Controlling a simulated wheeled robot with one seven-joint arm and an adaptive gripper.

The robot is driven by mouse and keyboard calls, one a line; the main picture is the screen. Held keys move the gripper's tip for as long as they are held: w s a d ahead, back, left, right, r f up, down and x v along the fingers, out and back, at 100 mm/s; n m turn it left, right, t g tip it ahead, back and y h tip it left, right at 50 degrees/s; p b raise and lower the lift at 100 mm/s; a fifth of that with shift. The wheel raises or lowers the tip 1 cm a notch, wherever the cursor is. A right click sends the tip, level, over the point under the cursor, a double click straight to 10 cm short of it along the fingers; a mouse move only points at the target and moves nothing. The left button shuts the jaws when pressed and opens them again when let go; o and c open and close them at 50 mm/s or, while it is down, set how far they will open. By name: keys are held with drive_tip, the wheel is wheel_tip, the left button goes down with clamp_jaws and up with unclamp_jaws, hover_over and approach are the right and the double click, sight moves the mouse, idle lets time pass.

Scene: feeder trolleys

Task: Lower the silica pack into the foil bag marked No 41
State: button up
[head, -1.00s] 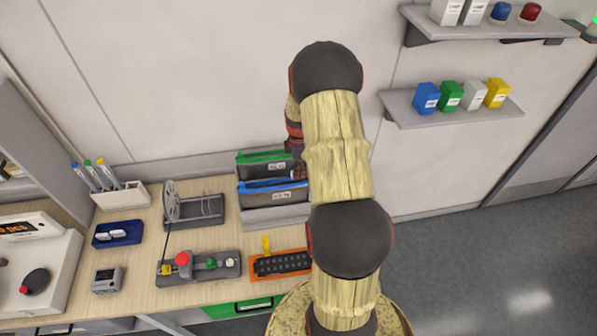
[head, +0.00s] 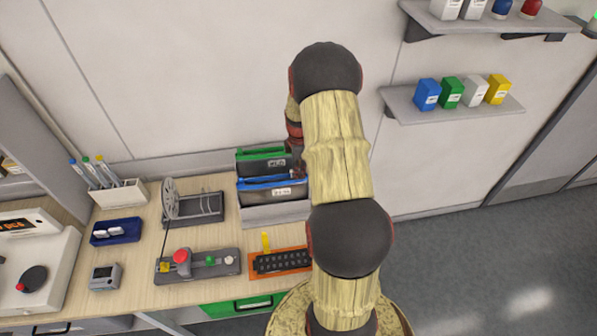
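Two dark bags stand one behind the other in a grey holder (head: 272,217) at the back of the bench. The rear bag (head: 254,164) has a green top edge, and the front bag (head: 258,193) has a blue one. Each has a white label too small to read surely, so I cannot tell which is No 41. My gripper (head: 299,173) is at the right end of the bags, mostly hidden behind my arm. Its fingers and anything in them cannot be made out. Two small white packs (head: 117,230) lie in a blue tray (head: 103,240) on the left; I cannot tell if they are silica packs.
A reel stand (head: 205,209), a button panel (head: 212,265) and an orange tray (head: 270,270) stand close by on the bench. A pen holder (head: 122,196) is at the back left. Wall shelves (head: 455,106) hold coloured boxes at right.

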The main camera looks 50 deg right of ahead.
drive_tip(key=o, duration=0.4)
drive_tip(key=shift+s+a+f, duration=0.2)
drive_tip(key=shift+s+f, duration=0.05)
drive_tip(key=shift+f, duration=0.25)
drive_tip(key=shift+s+a+f, duration=0.2)
drive_tip(key=shift+f, duration=0.25)
drive_tip(key=shift+w+d+r, duration=0.2)
drive_tip(key=shift+w+r, duration=0.05)
drive_tip(key=shift+r, duration=0.1)
drive_tip(key=shift+w+d+r+p, duration=0.1)
drive_tip(key=shift+r+p, duration=1.35)
drive_tip(key=shift+r, duration=1.6)
